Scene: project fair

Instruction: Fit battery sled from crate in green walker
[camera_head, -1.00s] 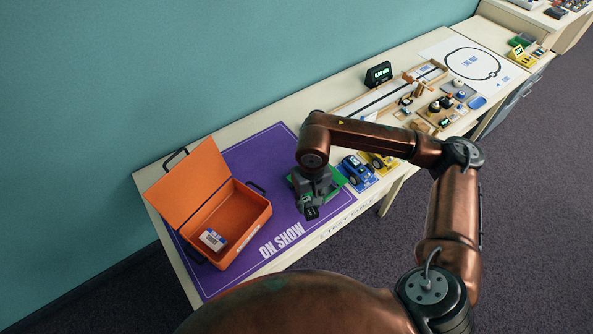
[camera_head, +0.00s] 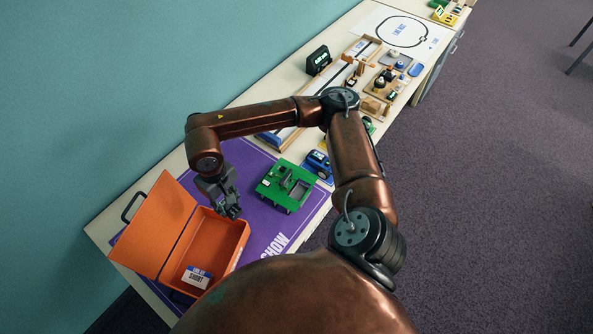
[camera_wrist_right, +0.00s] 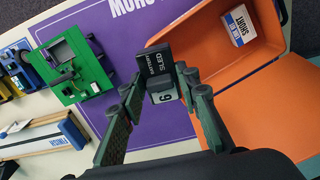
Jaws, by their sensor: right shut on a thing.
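My left gripper is out of view.
A white and blue block marked "SHORT" (camera_head: 197,277) lies in the crate. The crate's lid (camera_head: 155,228) stands open toward the wall. A blue car (camera_head: 318,163) sits beyond the walker, near wooden track pieces and a black display (camera_head: 318,60). Bare purple mat separates walker and crate.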

